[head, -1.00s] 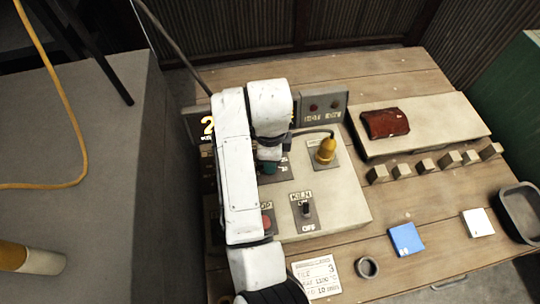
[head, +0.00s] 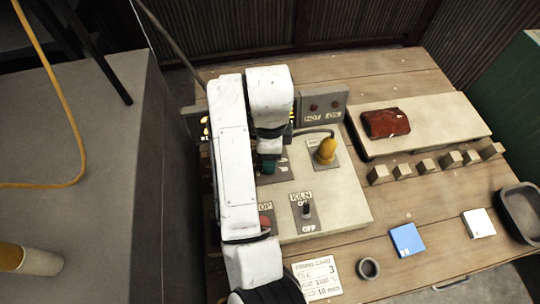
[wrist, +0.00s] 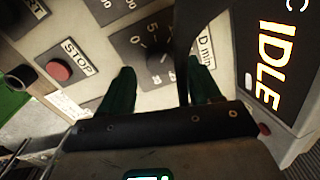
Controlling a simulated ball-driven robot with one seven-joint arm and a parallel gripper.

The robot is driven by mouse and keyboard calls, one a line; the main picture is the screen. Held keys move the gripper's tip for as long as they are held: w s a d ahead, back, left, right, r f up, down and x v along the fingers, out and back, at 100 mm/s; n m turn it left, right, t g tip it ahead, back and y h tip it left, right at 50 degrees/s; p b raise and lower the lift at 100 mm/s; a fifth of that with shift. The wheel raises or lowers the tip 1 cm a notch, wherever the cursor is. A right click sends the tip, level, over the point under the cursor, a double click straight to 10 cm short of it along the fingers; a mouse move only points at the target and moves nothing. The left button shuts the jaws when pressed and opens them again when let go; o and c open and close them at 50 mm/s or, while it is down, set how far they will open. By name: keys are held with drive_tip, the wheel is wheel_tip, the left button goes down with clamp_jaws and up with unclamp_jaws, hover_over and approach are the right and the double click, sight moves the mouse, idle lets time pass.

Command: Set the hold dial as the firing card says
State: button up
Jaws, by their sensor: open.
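The hold dial (wrist: 155,55) shows in the wrist view as a dark dial plate with white numbers and a partly cut-off label ending in "D min". My gripper (wrist: 160,82) is open, its two dark green fingers apart on either side of the lower part of this plate. I cannot read the dial's setting. In the head view my gripper (head: 268,164) is above the control box (head: 345,205), and my arm hides much of the dial. The firing card (head: 318,278) lies at the front of the bench; its last line ends in "10 min".
The red STOP button (wrist: 58,70) is left of the dial in the wrist view, and a lit display (wrist: 270,60) reading "IDLE" is at right. The kiln switch (head: 306,210) and a yellow plug (head: 326,150) stand on the box. A grey ring (head: 368,268) lies near the card.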

wheel_tip(320, 180, up, 8)
drive_tip(key=p, duration=0.2)
idle(0.7)
